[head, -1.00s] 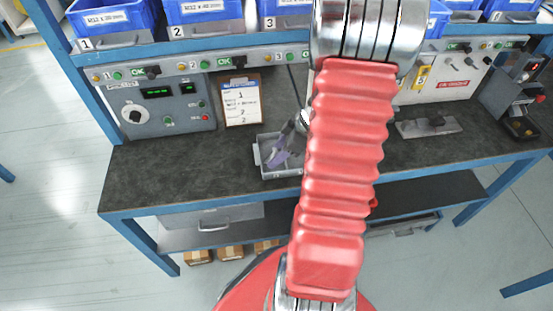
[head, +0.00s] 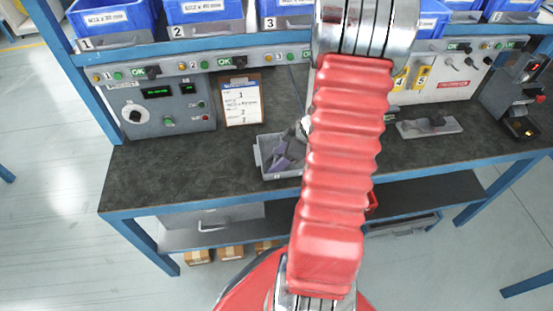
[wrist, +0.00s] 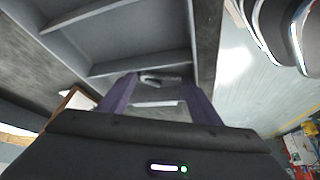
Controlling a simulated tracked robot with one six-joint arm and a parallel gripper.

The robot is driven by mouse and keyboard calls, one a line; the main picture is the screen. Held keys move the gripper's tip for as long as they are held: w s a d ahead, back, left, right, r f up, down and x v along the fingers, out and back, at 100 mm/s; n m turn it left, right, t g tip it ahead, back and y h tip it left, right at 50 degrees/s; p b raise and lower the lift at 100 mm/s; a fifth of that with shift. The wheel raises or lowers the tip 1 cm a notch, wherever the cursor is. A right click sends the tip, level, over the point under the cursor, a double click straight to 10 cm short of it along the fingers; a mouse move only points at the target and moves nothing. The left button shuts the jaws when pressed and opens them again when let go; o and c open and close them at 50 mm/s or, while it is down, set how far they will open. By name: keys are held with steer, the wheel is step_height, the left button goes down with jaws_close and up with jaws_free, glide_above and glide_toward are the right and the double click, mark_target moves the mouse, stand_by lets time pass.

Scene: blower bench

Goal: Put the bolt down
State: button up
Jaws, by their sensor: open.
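My gripper (wrist: 158,84) is open, its two purple fingers spread over a grey compartmented tray. In the head view my gripper (head: 285,153) reaches down into the tray (head: 260,160) on the dark bench top, partly hidden by my arm. The tray walls and dividers also show in the wrist view (wrist: 125,65). A small light-grey metallic piece, probably the bolt (wrist: 160,78), lies between the fingertips in the wrist view. Its full shape is not clear. I cannot make out the bolt in the head view.
A clipboard (head: 242,100) stands behind the tray, beside a grey control box (head: 160,108). Numbered blue bins (head: 205,12) line the shelf above. A flat plate with a dark part (head: 430,127) lies to the right. The bench left of the tray is clear.

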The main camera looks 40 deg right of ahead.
steer(key=v, duration=1.1)
steer(key=shift+r, duration=0.35)
steer(key=shift+d, duration=0.1)
steer(key=w+a+r+m+g+h, duration=0.1)
steer(key=a+r, duration=0.4)
steer(key=a, duration=0.3)
steer(key=w+a+r+m+g, duration=0.1)
steer(key=a+r, duration=0.4)
steer(key=a, duration=0.4)
steer(key=s+a+r+m+t+h, duration=0.1)
steer(key=s+a+r+m, duration=0.1)
steer(key=a, duration=0.4)
steer(key=s+a+r+m+t+h, duration=0.1)
steer(key=s+a+r+m, duration=0.1)
steer(key=a+r, duration=0.3)
steer(key=shift+s+a+r+m, duration=0.35)
steer(key=shift+s+a, duration=0.55)
steer(key=shift+a, duration=0.25)
